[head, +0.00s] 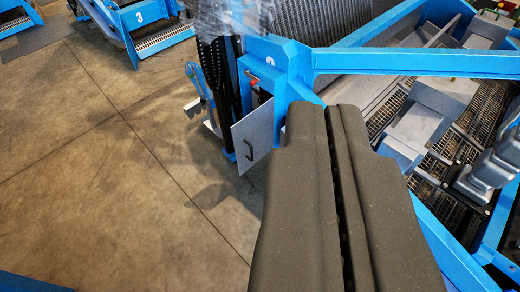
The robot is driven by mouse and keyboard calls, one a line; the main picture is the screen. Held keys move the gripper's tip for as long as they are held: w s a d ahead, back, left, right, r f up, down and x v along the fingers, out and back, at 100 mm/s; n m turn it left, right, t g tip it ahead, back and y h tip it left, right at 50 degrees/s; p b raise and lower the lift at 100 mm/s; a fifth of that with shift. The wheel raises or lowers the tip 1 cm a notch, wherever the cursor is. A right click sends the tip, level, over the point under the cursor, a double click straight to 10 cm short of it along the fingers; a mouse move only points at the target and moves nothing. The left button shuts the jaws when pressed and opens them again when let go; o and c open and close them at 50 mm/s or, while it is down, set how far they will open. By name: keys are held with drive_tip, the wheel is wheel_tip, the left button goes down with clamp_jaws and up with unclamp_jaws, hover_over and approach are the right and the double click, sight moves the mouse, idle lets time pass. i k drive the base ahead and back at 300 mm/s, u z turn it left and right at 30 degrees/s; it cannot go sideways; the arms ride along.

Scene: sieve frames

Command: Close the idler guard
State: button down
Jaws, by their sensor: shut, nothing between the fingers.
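The idler guard looks to be the grey panel (254,136) with a small black handle (249,150), at the front of a blue housing (278,62). The panel stands swung out from the housing, and a dark opening with a red part shows behind its upper edge. My gripper (325,108) is large in the foreground, its two dark fingers shut together with nothing between them. In the picture its tips lie just right of the panel. I cannot tell how far apart they are in depth. The panel's hinge is not clear.
Blue beams (415,62) and a sieve frame with metal grates fill the right side. A dark belt or chain and a blue wheel-like part (197,80) stand left of the housing. Another blue frame marked 3 (140,16) is at the upper left. The concrete floor (110,180) at left is clear.

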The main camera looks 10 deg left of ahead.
sight(252, 135)
drive_tip(key=i, duration=1)
drive_tip(key=z, duration=0.05)
